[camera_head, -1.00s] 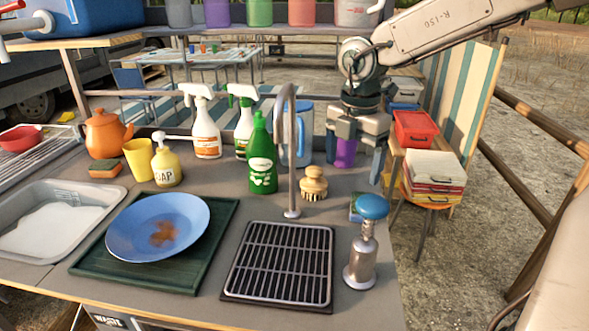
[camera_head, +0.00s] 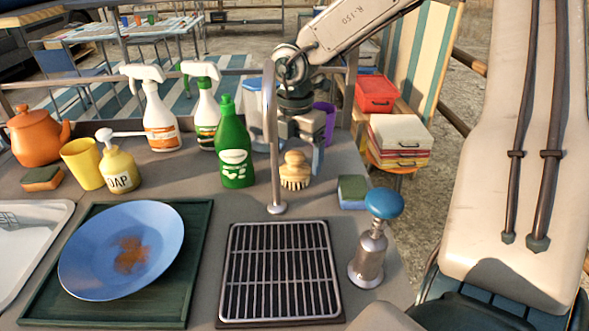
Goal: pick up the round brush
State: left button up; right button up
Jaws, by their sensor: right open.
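The round brush (camera_head: 295,171), with a pale wooden knob and bristles below, stands on the grey counter just right of the tap's base. My right gripper (camera_head: 299,135) points down behind and above the brush, open. The brush's top partly overlaps it in the picture, and I see no contact. My left gripper is not in view.
The upright tap (camera_head: 273,150) stands left of the brush, with a green bottle (camera_head: 233,150) beyond it. A sponge (camera_head: 352,192) and a blue-topped dispenser (camera_head: 371,240) are to the right. A drain rack (camera_head: 280,272) lies in front. A purple cup (camera_head: 328,117) stands behind.

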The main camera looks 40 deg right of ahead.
aim_at(294, 166)
notch_tip(294, 166, down, 4)
jog(key=shift+r, duration=0.2)
jog(key=shift+a+r, duration=0.1)
jog(key=c, duration=1.1)
notch_tip(294, 166, up, 10)
jog(key=shift+r, duration=0.1)
